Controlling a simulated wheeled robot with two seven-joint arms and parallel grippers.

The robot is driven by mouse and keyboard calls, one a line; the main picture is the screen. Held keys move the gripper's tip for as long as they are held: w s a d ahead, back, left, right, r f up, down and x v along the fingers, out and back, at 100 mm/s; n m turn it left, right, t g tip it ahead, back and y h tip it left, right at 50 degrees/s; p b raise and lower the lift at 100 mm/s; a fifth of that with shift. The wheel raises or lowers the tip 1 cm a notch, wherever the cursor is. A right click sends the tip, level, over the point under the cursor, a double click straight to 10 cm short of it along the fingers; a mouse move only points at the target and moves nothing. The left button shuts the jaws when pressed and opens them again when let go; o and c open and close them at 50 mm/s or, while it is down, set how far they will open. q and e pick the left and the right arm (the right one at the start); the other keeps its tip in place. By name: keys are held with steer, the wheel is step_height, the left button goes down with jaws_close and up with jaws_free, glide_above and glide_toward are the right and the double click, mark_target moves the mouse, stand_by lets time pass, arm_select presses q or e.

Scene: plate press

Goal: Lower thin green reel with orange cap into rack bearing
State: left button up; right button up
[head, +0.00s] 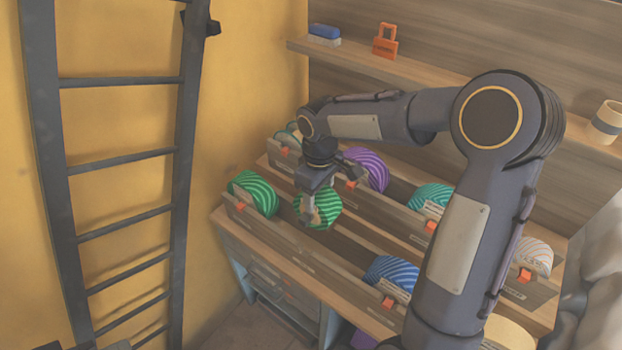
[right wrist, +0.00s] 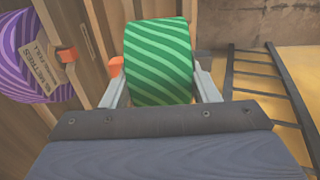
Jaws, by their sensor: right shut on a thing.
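My right gripper (head: 312,203) is shut on a green striped reel (head: 329,209), which also shows upright between the two fingers in the right wrist view (right wrist: 158,60). An orange cap (right wrist: 115,67) shows at the reel's left side, by the left finger. In the head view the reel is over the front row of the wooden rack (head: 297,252), right of another green reel (head: 254,193) seated there. The gripper hides part of the held reel. I cannot tell whether its axle touches a bearing. My left gripper is not in view.
A purple reel (head: 368,169) sits in the row behind, with a teal reel (head: 432,196) to its right. A blue reel (head: 391,273) sits farther along the front row. A dark ladder (head: 120,156) stands at left by the yellow wall. A shelf (head: 410,76) runs above.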

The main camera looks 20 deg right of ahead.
steer(key=shift+f+b, duration=5.2)
steer(key=shift+f, duration=1.6)
steer(key=o, duration=1.5)
step_height(320, 180, up, 8)
steer(key=shift+f, duration=0.25)
steer(key=shift+r, duration=0.2)
